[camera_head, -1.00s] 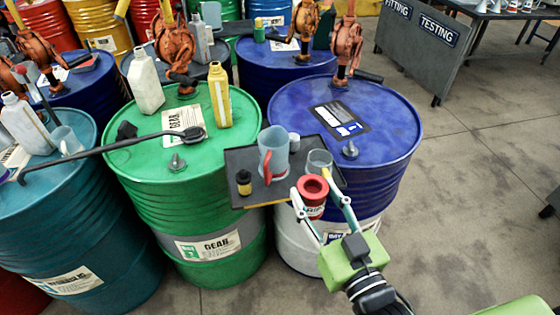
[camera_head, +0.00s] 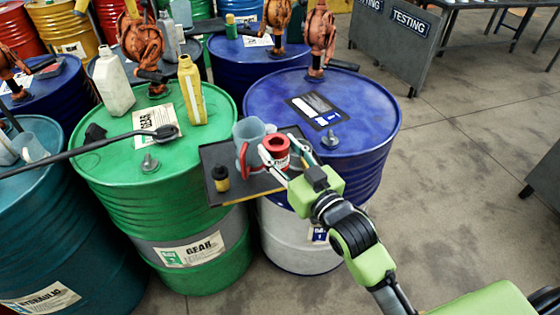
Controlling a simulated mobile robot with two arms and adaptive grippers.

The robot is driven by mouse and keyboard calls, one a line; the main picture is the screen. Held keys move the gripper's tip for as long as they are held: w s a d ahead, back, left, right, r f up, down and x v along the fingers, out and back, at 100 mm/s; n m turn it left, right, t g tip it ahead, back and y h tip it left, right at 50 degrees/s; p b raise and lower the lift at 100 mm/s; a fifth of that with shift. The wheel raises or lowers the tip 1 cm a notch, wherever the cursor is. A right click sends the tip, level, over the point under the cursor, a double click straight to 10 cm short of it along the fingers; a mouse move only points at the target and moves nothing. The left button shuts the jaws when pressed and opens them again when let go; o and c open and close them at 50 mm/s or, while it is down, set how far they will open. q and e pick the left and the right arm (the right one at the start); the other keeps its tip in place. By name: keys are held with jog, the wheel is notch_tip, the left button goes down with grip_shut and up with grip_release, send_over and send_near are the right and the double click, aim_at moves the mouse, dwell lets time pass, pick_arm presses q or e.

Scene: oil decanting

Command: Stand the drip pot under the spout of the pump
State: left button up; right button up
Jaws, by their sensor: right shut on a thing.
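The small red pot with a white label (camera_head: 276,153), which I take for the drip pot, is upright between the fingers of my right gripper (camera_head: 284,160). The gripper is shut on it. The pot is over the dark tray (camera_head: 213,155), just right of the jug; I cannot tell if it touches the tray. Orange hand pumps stand on the drums: one on the green drum (camera_head: 140,42), one on the near blue drum (camera_head: 319,38). Which pump is meant is not clear. My left gripper is not in view.
On the tray stand a clear jug with a red handle (camera_head: 247,136) and a small dark bottle with a yellow band (camera_head: 221,178). The green drum top (camera_head: 205,135) carries a white can (camera_head: 113,84), a yellow bottle (camera_head: 191,92) and a long dark rod (camera_head: 95,146).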

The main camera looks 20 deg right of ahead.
aim_at(286, 159)
jog(key=shift+w+d+f, duration=0.25)
jog(key=shift+w+f, duration=0.75)
jog(key=shift+f, duration=0.15)
notch_tip(286, 159, down, 3)
jog(key=shift+w+f+p, duration=0.1)
jog(key=shift+p, duration=0.2)
jog(key=shift+f, duration=0.1)
jog(key=shift+f, duration=0.2)
jog(key=o, duration=1.4)
jog(key=shift+r, duration=0.1)
